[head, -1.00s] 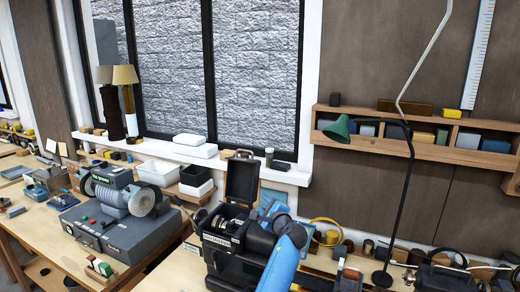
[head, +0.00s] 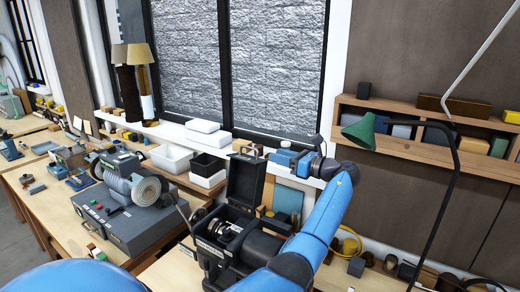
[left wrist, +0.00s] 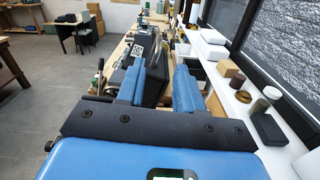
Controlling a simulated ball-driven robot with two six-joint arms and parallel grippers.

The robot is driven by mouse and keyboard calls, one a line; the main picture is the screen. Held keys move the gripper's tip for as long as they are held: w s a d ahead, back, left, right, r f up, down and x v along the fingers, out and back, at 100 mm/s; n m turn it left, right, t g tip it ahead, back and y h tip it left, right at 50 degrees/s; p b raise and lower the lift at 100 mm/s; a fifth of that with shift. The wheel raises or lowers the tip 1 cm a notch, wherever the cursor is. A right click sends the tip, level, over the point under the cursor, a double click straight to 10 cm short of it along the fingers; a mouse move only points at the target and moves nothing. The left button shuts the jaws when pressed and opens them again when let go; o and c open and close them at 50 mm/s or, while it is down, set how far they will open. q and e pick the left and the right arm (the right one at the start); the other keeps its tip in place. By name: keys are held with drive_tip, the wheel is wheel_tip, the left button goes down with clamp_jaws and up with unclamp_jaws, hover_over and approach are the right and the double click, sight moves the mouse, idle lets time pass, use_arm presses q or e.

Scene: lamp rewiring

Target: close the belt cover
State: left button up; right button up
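The belt cover (head: 246,179) is a black box-like lid standing open and upright at the back of a black machine (head: 262,248). Pulleys (head: 224,231) show in the open housing below it. My left gripper (head: 287,158) is raised just right of the cover's upper edge in the head view, fingers pointing left. In the left wrist view the two blue fingers of this gripper (left wrist: 158,88) are apart, with nothing clearly held. A dark body with a patterned label (left wrist: 138,50) shows beyond them. Whether the fingers touch the cover is unclear. My right gripper is not in view.
White and black bins (head: 207,170) and the window sill (head: 260,140) lie behind. A green desk lamp (head: 362,132) stands at right, with a wall shelf (head: 430,152) beyond it.

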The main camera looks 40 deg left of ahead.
sight(254, 149)
use_arm(q)
drive_tip(key=a+b, duration=0.1)
drive_tip(key=a, duration=0.1)
drive_tip(key=a+b, duration=0.1)
drive_tip(key=a, duration=0.2)
drive_tip(key=a+b, duration=0.1)
drive_tip(key=a, duration=0.2)
drive_tip(key=shift+s+f+b, duration=0.2)
drive_tip(key=shift+f+b, duration=0.15)
drive_tip(key=shift+b, duration=0.05)
drive_tip(key=shift+a, duration=0.3)
drive_tip(key=shift+s+a+r+b, duration=0.4)
drive_tip(key=shift+s+a, duration=0.25)
drive_tip(key=shift+w+f, duration=0.1)
drive_tip(key=shift+w, duration=0.2)
drive_tip(key=shift+c, duration=2.4)
drive_tip(key=shift+s, duration=0.3)
clamp_jaws()
drive_tip(key=shift+w, duration=0.15)
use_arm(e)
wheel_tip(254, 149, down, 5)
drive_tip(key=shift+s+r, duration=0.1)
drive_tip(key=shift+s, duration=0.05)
